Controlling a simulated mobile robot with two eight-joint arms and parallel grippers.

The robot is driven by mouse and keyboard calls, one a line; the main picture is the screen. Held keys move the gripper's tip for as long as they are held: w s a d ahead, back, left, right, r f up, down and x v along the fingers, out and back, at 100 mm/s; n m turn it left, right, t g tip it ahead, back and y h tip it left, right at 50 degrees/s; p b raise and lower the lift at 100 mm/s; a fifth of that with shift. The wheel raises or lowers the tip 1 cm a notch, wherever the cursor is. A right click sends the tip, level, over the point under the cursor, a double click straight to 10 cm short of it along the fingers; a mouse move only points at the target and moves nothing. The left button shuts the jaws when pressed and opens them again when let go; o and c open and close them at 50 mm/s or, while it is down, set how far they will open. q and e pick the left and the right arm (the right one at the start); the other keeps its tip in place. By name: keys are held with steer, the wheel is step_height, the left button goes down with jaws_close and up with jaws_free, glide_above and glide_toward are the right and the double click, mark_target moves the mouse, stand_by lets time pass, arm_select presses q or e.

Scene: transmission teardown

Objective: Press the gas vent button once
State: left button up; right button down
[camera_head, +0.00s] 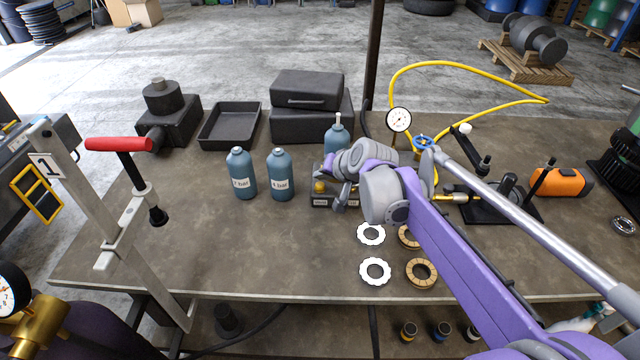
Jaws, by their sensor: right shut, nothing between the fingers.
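My right arm comes in from the lower right, and its grey wrist hides part of the middle of the table. My right gripper (342,194) is small in view, shut and empty, pointing down over a small dark box with labels on its front (321,202). A yellow round knob or button (320,187) shows on the left of this box, just left of the gripper. I cannot tell whether the fingers touch the box, and its right part is partly hidden. The label text is too small to read, so I cannot tell which control is the gas vent button. My left gripper is out of view.
Two blue bottles (242,174) (280,174) stand left of the box, and a third (337,136) stands behind it. A pressure gauge (399,120) and yellow hose (470,66) are behind my wrist. White rings (375,259) and brown rings (434,275) lie in front.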

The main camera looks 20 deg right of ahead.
mark_target(322, 188)
stand_by(0.6)
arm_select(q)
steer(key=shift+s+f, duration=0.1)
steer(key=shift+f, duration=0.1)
arm_select(e)
steer(key=shift+f, duration=0.45)
arm_select(q)
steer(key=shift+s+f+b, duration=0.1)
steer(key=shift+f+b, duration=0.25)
steer(key=shift+b, duration=0.1)
arm_select(e)
steer(key=shift+f, duration=0.5)
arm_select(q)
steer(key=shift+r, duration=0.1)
arm_select(e)
steer(key=shift+r, duration=0.1)
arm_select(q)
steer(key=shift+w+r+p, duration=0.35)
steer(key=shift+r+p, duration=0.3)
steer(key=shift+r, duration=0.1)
arm_select(e)
steer(key=shift+r, duration=0.8)
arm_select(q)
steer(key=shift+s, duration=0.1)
